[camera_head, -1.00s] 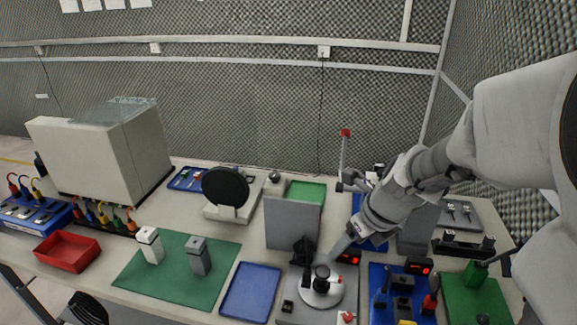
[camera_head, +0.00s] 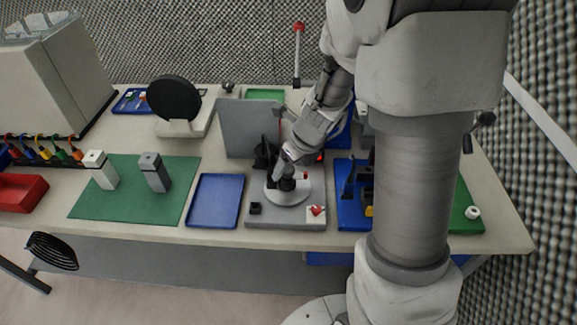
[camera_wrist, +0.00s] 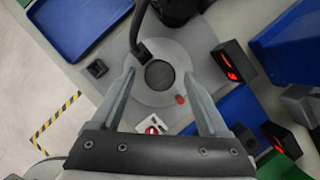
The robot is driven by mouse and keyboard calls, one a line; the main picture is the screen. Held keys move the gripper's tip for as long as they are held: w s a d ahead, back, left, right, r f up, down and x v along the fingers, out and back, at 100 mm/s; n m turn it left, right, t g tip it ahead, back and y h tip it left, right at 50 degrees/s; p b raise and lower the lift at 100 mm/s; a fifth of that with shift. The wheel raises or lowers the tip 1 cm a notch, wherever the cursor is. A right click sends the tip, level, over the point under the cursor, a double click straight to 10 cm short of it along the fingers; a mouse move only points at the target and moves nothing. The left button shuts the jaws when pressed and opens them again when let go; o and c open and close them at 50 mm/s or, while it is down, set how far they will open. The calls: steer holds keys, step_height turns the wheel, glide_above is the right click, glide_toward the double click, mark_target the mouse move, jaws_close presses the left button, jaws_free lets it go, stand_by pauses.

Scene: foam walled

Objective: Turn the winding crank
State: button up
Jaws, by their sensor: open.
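What I take to be the winding crank is a pale grey disc (camera_head: 287,197) with a black knob (camera_wrist: 159,75) and a small red dot on its rim. It is on the grey base plate (camera_head: 258,219). A black bent arm (camera_wrist: 140,35) reaches in beside the knob in the wrist view. My gripper (camera_wrist: 161,78) is open and points down over the disc, with one finger on each side of the knob in that view. I cannot tell whether the fingers touch it. My gripper and wrist partly cover the knob in the head view.
A grey upright panel (camera_head: 246,128) stands behind the plate. A red-lit display (camera_wrist: 230,64) stands close right of the disc. A black cube (camera_head: 255,208) and red switch (camera_head: 316,211) are at the plate's front. A blue tray (camera_head: 215,200) lies left.

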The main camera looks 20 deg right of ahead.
jaws_close()
stand_by(0.4)
steer(key=shift+n, duration=0.5)
